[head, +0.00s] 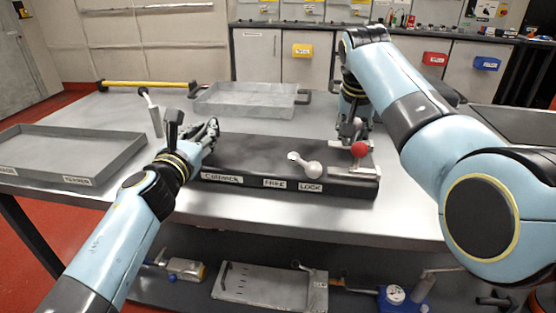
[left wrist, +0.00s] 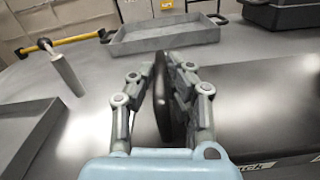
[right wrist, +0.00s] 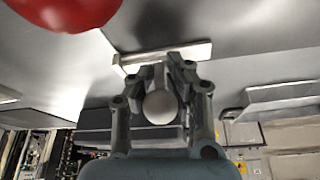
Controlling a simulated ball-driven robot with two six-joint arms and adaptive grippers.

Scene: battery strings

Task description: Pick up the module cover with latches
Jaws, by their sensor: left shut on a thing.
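A long dark case with a flat top (head: 250,150), labelled FREE and LOCK on its front, lies mid-table; I take it to be the covered module. A pale ball-ended lever (head: 306,165) is on its top near the LOCK label. A red ball knob (head: 359,149) is on metal fittings at its right end. My left gripper (head: 212,130) is at the case's left end, shut on a thin dark upright piece (left wrist: 162,98). My right gripper (head: 357,128) is behind the red knob. In the right wrist view its fingers (right wrist: 176,72) flank a pale round knob (right wrist: 160,106); their grip is unclear.
A shallow grey tray (head: 195,98) stands behind the case. A larger labelled tray (head: 115,143) is at the left. A yellow bar (head: 150,84) lies along the back edge.

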